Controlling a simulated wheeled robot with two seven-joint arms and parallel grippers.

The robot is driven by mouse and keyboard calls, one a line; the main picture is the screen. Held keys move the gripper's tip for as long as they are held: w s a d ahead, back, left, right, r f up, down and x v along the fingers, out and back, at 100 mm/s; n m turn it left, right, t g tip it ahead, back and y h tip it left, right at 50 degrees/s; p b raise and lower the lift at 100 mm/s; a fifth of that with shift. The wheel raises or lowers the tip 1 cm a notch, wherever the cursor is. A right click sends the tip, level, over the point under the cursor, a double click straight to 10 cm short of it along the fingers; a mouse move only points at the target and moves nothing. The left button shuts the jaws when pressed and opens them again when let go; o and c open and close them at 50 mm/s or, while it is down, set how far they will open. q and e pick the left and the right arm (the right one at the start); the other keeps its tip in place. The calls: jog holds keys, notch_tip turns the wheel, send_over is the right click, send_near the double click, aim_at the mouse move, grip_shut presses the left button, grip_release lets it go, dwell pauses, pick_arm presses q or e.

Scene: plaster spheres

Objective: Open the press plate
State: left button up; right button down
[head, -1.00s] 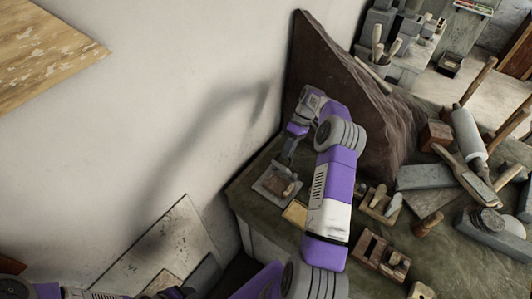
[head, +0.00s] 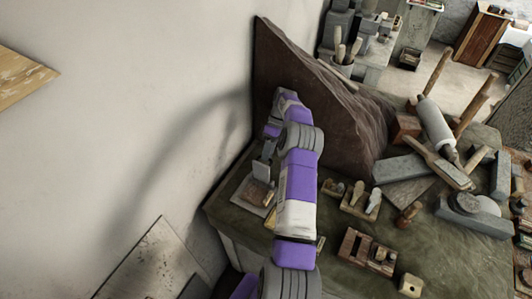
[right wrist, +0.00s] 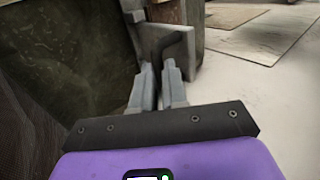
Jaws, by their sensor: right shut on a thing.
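The press (head: 247,205) sits at the near-left corner of the workbench, close to the wall. A small grey press plate (head: 261,171) appears tilted up above it, with a brown block (head: 256,192) below. My right gripper (head: 268,152) is at the plate's upper edge, partly hidden by my own wrist. In the right wrist view, my right gripper's fingers (right wrist: 159,82) are close together on the grey plate (right wrist: 157,38), which stands up ahead of them. The exact contact is hard to see. My left gripper is not in view.
A large brown stone slab (head: 325,105) leans behind my right arm. Wooden planes (head: 360,200), a slotted wooden block (head: 366,250) and a rolling pin (head: 436,124) crowd the bench (head: 320,225) to the right. A pale board (head: 160,262) leans on the wall at lower left.

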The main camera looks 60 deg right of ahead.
jog(key=c, duration=1.2)
grip_release()
jog(key=shift+s+a+f, duration=0.1)
jog(key=shift+f, duration=0.4)
jog(key=shift+o, duration=0.2)
jog(key=shift+r, duration=0.15)
notch_tip(320, 180, up, 10)
jog(key=shift+b, duration=0.3)
